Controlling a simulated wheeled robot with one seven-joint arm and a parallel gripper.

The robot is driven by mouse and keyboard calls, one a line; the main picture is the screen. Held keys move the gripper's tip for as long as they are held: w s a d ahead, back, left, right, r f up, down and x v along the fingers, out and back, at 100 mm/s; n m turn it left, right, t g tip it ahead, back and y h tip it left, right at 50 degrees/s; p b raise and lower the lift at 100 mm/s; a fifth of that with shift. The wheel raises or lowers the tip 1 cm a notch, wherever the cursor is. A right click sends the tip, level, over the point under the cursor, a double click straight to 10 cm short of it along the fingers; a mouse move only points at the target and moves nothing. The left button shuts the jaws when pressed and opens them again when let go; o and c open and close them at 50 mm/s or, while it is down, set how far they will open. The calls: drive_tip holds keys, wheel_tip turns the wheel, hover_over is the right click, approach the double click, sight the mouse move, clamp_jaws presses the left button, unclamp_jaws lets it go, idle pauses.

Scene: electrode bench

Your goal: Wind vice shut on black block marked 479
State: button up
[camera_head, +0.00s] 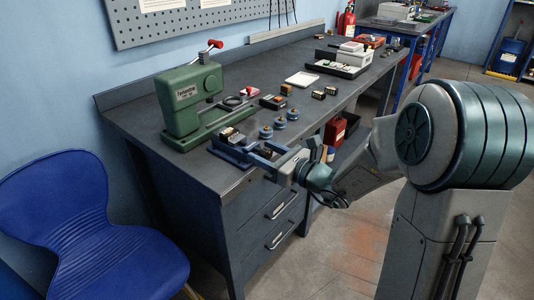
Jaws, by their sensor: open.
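A blue vice (231,153) sits at the near edge of the dark workbench, in front of the green press. A small dark block (264,152) shows at the vice's right part; whether it lies between the jaws I cannot tell. Small pale and brown pieces lie at the vice's left end. No number can be read at this size. My gripper (283,166) is open at the right end of the vice, close to where a winding handle may be. The gripper and wrist cover that end, so contact cannot be told.
The green press (190,103) with a red-knobbed lever stands behind the vice. Several blue round knobbed pieces (279,122), small dark blocks (318,95) and a white tray (301,79) lie further along the bench (345,91). A blue chair (75,220) stands at the left.

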drive_tip(key=c, duration=1)
drive_tip(key=shift+o, duration=0.2)
drive_tip(key=shift+r+m+p, duration=0.1)
drive_tip(key=shift+m+p, duration=0.3)
drive_tip(key=shift+p, duration=0.15)
drive_tip(key=m+p, duration=0.4)
drive_tip(key=shift+r, duration=0.1)
drive_tip(key=m+p, duration=0.5)
drive_tip(key=p, duration=0.1)
drive_tip(key=shift+d+p, duration=0.1)
drive_tip(key=shift+p, duration=0.3)
drive_tip(key=m+p, duration=0.6)
drive_tip(key=p, duration=0.2)
drive_tip(key=shift+w+m, duration=0.1)
drive_tip(key=shift+m, duration=0.2)
drive_tip(key=m+p, duration=0.3)
drive_tip(key=shift+f, duration=0.35)
drive_tip(key=shift+f+m+p, duration=0.1)
drive_tip(key=shift+m+p, duration=0.3)
